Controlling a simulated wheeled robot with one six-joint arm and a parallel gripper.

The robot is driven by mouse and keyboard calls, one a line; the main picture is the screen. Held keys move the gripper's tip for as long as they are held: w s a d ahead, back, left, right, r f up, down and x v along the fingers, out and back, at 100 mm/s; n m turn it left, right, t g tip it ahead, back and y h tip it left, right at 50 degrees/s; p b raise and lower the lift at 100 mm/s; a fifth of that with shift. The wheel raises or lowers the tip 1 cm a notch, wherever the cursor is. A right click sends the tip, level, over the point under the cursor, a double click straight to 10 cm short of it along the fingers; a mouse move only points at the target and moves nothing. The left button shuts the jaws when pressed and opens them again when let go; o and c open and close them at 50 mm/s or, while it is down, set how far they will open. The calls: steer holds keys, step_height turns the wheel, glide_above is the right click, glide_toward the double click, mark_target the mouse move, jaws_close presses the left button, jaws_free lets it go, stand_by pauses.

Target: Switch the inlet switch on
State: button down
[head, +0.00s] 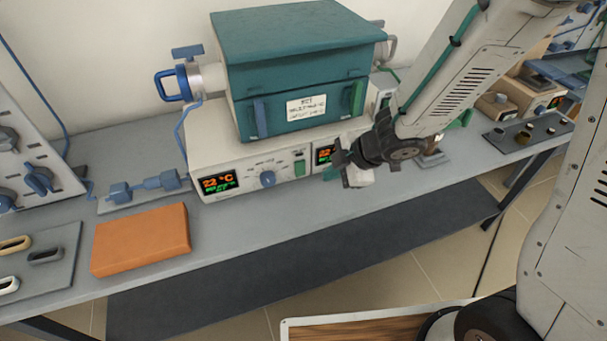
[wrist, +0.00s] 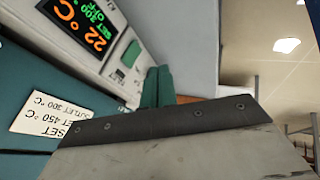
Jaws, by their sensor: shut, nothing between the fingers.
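The teal furnace (head: 300,75) stands on a cream control base (head: 215,155). A second display (head: 325,153) is partly hidden by my arm. I cannot tell which control is the inlet switch. My gripper (head: 331,172) is low in front of the base's right part. In the wrist view its teal fingers (wrist: 157,88) are together with nothing between them. That view also shows a green switch (wrist: 131,53) and a display (wrist: 88,28) with "OFF".
An orange block (head: 140,240) lies on the grey bench to the left. A blue-handled valve (head: 182,82) is on the furnace's left side. A blue fitting (head: 145,188) lies beside the base. More equipment stands at the right (head: 535,90).

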mark_target(300, 169)
steer(key=x, duration=0.7)
steer(key=shift+a+f, duration=0.25)
steer(key=shift+f, duration=0.1)
steer(key=w, duration=0.2)
steer(key=w+a, duration=0.1)
steer(key=shift+w+f, duration=0.1)
steer(key=shift+f, duration=0.3)
steer(key=shift+w+a, duration=0.15)
steer(key=shift+w, duration=0.35)
steer(key=shift+w+a+f, duration=0.15)
steer(key=shift+w+f, duration=0.15)
steer(key=shift+w, duration=0.05)
steer(key=shift+r, duration=0.2)
